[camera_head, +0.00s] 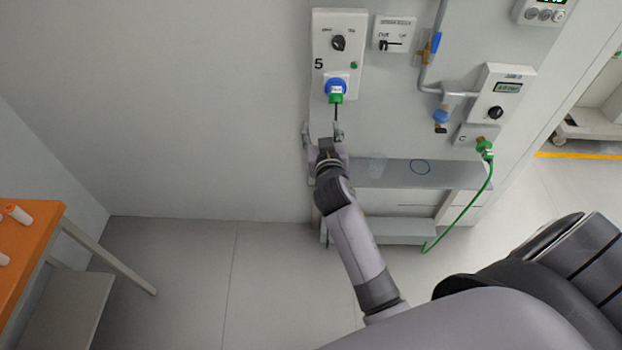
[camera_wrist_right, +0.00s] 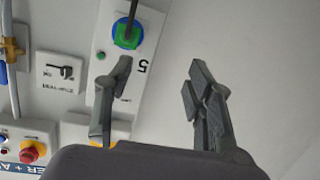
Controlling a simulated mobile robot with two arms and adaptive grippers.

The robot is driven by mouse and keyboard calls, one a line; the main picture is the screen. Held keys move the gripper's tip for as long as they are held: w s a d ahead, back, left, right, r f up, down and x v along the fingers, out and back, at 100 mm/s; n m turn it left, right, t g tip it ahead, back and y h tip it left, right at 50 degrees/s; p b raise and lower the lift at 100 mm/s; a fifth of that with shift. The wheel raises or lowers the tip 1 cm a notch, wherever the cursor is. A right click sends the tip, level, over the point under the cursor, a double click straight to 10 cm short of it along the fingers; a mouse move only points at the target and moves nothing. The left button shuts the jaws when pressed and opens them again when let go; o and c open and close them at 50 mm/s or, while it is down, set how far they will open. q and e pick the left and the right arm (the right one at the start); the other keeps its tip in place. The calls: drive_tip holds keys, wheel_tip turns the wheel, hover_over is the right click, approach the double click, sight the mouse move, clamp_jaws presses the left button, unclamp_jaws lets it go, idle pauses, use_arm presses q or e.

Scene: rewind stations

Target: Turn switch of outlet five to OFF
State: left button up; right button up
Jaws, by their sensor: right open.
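Outlet five is a white wall panel (camera_head: 320,18) marked 5, with a black rotary switch (camera_head: 338,43) near its top. A small green lamp (camera_head: 354,65) sits below the switch. A blue and green plug (camera_head: 336,92) is in the socket, with a dark cable hanging down. My right gripper (camera_head: 322,132) is open and empty, just below the panel. In the right wrist view the panel (camera_wrist_right: 110,40) appears upside down. The open fingers (camera_wrist_right: 160,68) show there, the left one over the panel; the switch is hidden, apparently behind that finger. My left gripper is not in view.
A small switch box (camera_head: 395,34) is right of the panel. A grey shelf (camera_head: 455,174) lies below. An orange table (camera_head: 35,225) stands at left. The wall left of the panel is bare.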

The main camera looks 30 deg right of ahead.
drive_tip(key=s+a+f+n+g+y+b, duration=0.1)
drive_tip(key=a+f+n+g+y+b, duration=0.1)
drive_tip(key=f, duration=1.2)
drive_tip(key=shift+s+a+f+y, duration=0.15)
drive_tip(key=shift+a+f+y, duration=0.2)
drive_tip(key=shift+a, duration=0.5)
